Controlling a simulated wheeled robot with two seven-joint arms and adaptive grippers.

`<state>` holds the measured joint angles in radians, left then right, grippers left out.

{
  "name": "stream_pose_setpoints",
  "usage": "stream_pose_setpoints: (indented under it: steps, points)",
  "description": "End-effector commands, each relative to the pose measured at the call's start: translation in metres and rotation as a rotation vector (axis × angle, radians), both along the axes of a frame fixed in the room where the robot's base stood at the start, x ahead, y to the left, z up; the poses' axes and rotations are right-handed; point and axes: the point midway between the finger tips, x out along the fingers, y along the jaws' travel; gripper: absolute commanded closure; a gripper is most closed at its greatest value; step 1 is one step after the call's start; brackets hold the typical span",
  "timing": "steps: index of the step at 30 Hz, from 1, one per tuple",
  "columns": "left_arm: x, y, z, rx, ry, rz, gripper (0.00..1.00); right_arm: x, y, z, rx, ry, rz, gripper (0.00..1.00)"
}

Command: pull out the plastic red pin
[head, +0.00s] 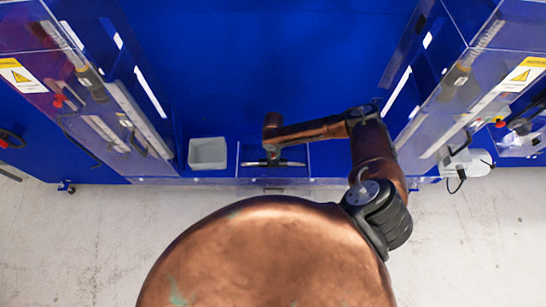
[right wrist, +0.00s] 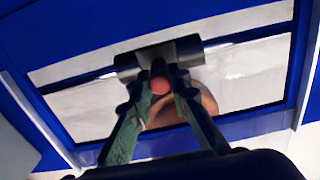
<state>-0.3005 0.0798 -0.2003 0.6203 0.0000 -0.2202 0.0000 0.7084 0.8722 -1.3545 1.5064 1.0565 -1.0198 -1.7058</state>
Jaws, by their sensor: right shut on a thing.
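The red pin (right wrist: 158,76) shows in the right wrist view as a small reddish rounded end between my right fingertips. My right gripper (right wrist: 160,88) is shut on it, just below a dark grey cylinder. The rest of the pin is hidden by the fingers and the cylinder. In the head view my right gripper (head: 272,161) points down over the blue frame at the front of the machine, and the pin cannot be made out there. My left gripper is not in view.
Clear panels with yellow warning labels (head: 20,75) flank the blue machine on both sides. Bare floor (head: 110,230) lies in front.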

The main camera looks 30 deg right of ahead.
Motion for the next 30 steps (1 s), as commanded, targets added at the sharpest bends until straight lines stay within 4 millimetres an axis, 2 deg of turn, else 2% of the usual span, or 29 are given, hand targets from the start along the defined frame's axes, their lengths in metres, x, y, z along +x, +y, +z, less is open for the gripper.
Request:
stream_pose_setpoints:
  steps: [17, 30]
  points:
    - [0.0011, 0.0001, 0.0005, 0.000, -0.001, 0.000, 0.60, -0.0008, -0.0025, -0.0001, -0.004, 0.003, -0.002, 1.00]
    - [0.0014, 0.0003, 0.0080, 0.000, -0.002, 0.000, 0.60, -0.0005, -0.0026, 0.0085, -0.004, 0.001, -0.002, 1.00]
